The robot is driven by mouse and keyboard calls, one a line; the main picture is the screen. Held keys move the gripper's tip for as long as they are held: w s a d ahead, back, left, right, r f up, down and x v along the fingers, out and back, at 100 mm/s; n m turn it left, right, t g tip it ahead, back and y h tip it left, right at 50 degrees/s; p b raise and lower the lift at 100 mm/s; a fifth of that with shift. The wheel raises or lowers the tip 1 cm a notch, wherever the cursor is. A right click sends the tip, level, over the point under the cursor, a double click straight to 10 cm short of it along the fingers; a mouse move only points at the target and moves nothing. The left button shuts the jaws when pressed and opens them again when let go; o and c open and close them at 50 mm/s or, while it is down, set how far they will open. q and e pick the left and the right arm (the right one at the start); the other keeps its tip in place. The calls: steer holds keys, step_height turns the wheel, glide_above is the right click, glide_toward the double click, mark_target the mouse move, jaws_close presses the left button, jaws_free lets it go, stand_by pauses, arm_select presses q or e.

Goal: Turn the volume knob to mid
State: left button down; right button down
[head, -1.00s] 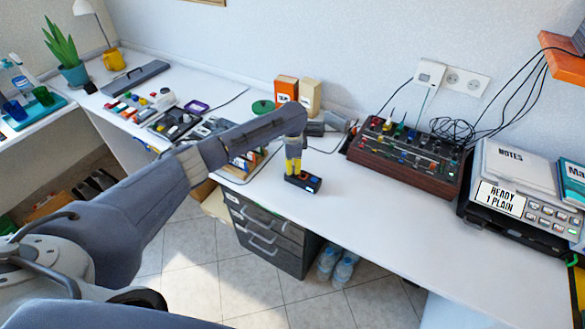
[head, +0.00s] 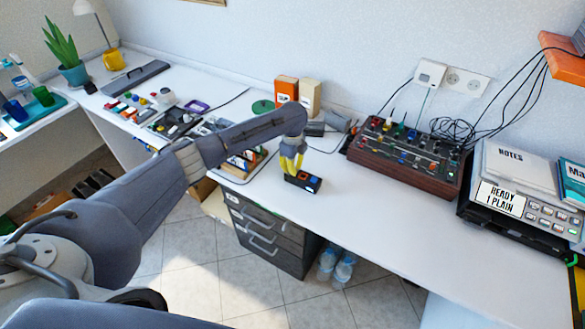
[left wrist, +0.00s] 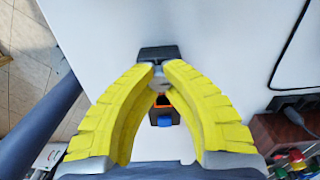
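A small black box (head: 311,188) with a blue button and an orange patch sits on the white desk, near its front edge. My left gripper (head: 291,172), with yellow fingers, points down onto the left end of this box. In the left wrist view the box (left wrist: 158,52) lies under the fingers. Its blue button (left wrist: 165,120) shows between them. The fingertips (left wrist: 158,70) close in from both sides on a grey round knob (left wrist: 158,84), which they partly hide. The knob's pointer and scale cannot be made out. My right gripper is not in view.
A brown-sided mixer panel (head: 408,158) with several knobs stands to the right, beside a grey machine (head: 515,200). Orange (head: 286,90) and tan boxes (head: 310,97) stand behind. A tray of small parts (head: 240,165) lies left. The front right desk is clear.

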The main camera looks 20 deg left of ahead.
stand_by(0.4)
arm_select(q)
steer(key=c, duration=1.2)
jaws_free()
steer(key=shift+r, duration=0.1)
step_height(320, 180, up, 12)
